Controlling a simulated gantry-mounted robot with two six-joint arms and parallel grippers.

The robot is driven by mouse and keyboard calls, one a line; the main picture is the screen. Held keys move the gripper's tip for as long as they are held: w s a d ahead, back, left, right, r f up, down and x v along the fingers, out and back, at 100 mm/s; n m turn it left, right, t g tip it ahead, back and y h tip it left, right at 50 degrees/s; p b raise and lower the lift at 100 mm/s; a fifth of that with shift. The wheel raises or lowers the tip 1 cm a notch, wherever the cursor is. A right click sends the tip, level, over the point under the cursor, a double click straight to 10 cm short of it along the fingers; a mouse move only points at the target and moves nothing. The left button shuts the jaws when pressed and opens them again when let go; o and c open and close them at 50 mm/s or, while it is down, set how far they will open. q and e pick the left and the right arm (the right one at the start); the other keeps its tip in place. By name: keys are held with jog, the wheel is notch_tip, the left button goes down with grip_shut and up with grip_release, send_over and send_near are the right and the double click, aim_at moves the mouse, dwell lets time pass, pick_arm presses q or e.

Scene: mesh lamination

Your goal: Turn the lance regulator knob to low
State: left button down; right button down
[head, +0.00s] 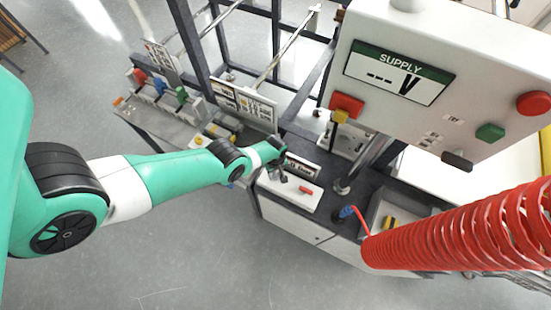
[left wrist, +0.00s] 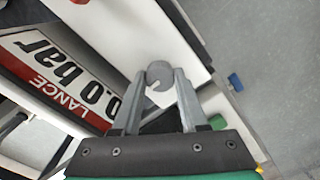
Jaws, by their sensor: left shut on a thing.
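The lance regulator knob (left wrist: 158,74) is a grey round piece in the left wrist view, standing out from a white panel. My left gripper (left wrist: 160,86) has its two grey fingers closed on either side of it. In the head view my left gripper (head: 279,174) is at the white lance box (head: 288,196), where the knob is hidden or too small to tell. The lance display (left wrist: 62,78) beside the knob has a red LANCE strip and reads 0.0 bar. The knob's setting marks cannot be made out. My right gripper is not in view.
A SUPPLY panel (head: 400,75) with red and green buttons stands at the upper right. A red coiled hose (head: 460,228) hangs at the lower right. A bench (head: 165,110) with coloured parts is at the left. The grey floor (head: 190,250) in front is clear.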

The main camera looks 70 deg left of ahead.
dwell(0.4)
pick_arm(q)
jog(key=shift+c, duration=2.2)
grip_release()
